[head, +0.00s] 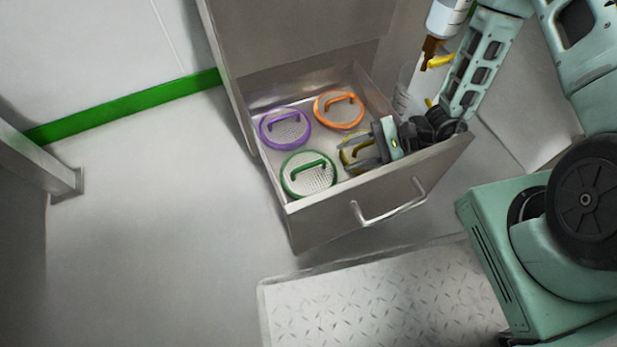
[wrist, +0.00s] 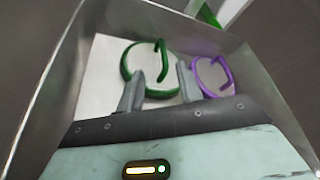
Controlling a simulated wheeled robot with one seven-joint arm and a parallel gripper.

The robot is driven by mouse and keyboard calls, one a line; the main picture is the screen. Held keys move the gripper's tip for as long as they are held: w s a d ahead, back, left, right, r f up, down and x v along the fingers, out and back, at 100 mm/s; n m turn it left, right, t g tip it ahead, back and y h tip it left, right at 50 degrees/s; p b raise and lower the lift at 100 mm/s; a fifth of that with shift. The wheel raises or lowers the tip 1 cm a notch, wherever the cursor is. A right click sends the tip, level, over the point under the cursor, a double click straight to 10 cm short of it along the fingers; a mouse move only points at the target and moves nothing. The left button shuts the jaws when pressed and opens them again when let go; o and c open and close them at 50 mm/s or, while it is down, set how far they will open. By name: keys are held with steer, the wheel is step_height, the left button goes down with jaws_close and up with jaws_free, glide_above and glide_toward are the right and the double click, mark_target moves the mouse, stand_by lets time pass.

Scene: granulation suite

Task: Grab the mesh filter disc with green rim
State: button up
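The green-rimmed mesh filter disc (head: 312,181) lies flat in the front left corner of the open drawer, its green handle standing up. It also shows in the wrist view (wrist: 125,67), ahead of my fingers, partly hidden by them. My gripper (head: 354,160) is inside the drawer, to the right of the green disc and over a yellow-rimmed disc. Its two fingers (wrist: 160,62) are apart with nothing between them. They appear clear of the green handle.
A purple-rimmed disc (head: 286,128) and an orange-rimmed disc (head: 340,110) lie behind the green one. The yellow-rimmed disc (head: 347,153) is mostly hidden by my gripper. Metal drawer walls (head: 247,132) surround them. A bar handle (head: 388,207) projects from the drawer front.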

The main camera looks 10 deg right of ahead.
mark_target(311, 166)
steer(key=b+x, duration=0.2)
steer(key=x, duration=0.2)
steer(key=shift+a+f, duration=0.15)
steer(key=shift+a, duration=0.15)
steer(key=b+x, duration=0.2)
steer(key=x, duration=0.1)
steer(key=b+x, duration=0.1)
steer(key=b, duration=0.1)
steer(key=shift+w+a+f, duration=0.1)
steer(key=shift+w+f, duration=0.05)
steer(key=shift+w, duration=0.15)
steer(key=shift+a, duration=0.5)
jaws_close()
